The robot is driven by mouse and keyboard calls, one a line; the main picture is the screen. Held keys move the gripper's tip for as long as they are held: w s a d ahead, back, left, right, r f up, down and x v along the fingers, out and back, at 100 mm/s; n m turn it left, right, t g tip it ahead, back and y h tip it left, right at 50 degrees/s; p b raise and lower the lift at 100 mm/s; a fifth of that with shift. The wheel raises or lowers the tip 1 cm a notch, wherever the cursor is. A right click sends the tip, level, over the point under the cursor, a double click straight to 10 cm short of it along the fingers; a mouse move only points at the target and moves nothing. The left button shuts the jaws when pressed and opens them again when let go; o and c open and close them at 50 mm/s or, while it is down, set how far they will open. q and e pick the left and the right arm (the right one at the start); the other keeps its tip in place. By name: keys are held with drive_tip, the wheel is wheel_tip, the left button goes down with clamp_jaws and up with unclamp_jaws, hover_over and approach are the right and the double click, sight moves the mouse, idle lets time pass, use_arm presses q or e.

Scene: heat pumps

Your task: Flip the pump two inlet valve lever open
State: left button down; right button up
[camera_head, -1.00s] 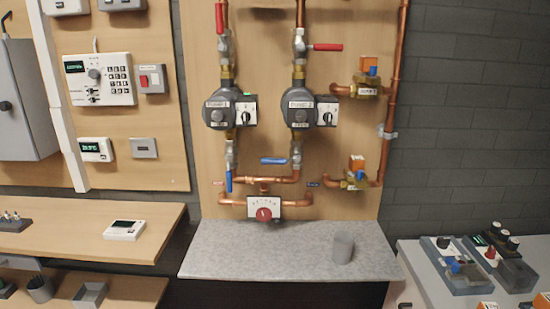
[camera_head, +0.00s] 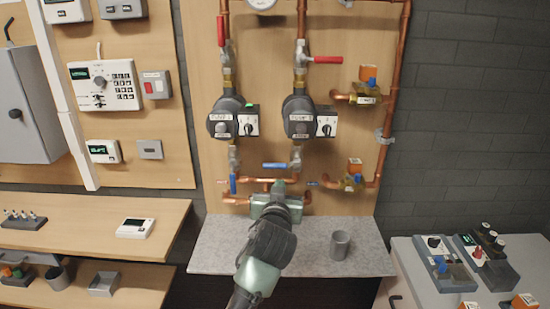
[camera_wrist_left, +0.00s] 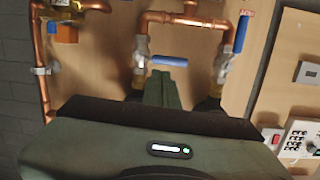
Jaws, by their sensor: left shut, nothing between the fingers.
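Pump two (camera_head: 298,117) is the right-hand grey pump on the wooden board. Below it, a blue lever (camera_head: 274,166) lies horizontal, pointing left from its valve (camera_head: 295,158); the lever also shows level in the left wrist view (camera_wrist_left: 170,61). My left gripper (camera_head: 279,185) is shut and empty, just below the blue lever in the head view. In the left wrist view its fingertips (camera_wrist_left: 161,73) are close to the lever; I cannot tell whether they touch. Above pump two, a red lever (camera_head: 328,60) is also horizontal. My right gripper is not in view.
The left pump (camera_head: 224,118) has an upright red lever (camera_head: 221,30) and an upright blue lever (camera_head: 233,184). Copper pipes run close around the gripper. A grey cup (camera_head: 340,245) stands on the stone shelf (camera_head: 215,250).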

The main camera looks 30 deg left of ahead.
use_arm(q)
drive_tip(key=shift+n+y, duration=0.6)
drive_tip(key=r, duration=0.3)
drive_tip(key=s+a+r, duration=0.1)
drive_tip(key=r, duration=0.1)
drive_tip(key=shift+a+r, duration=0.1)
drive_tip(key=shift+r, duration=0.15)
drive_tip(key=p, duration=0.4)
hover_over(275, 165)
drive_tip(key=v, duration=0.4)
drive_tip(key=shift+t, duration=0.3)
drive_tip(key=shift+w+a+f, duration=0.1)
drive_tip(key=shift+w+f, duration=0.1)
drive_tip(key=shift+f, duration=0.6)
drive_tip(key=shift+w+a+f, duration=0.15)
drive_tip(key=shift+w+f, duration=0.05)
drive_tip(key=shift+f, duration=0.6)
drive_tip(key=shift+w+a+f, duration=0.1)
drive_tip(key=shift+w+f, duration=0.1)
drive_tip(key=shift+f, duration=0.6)
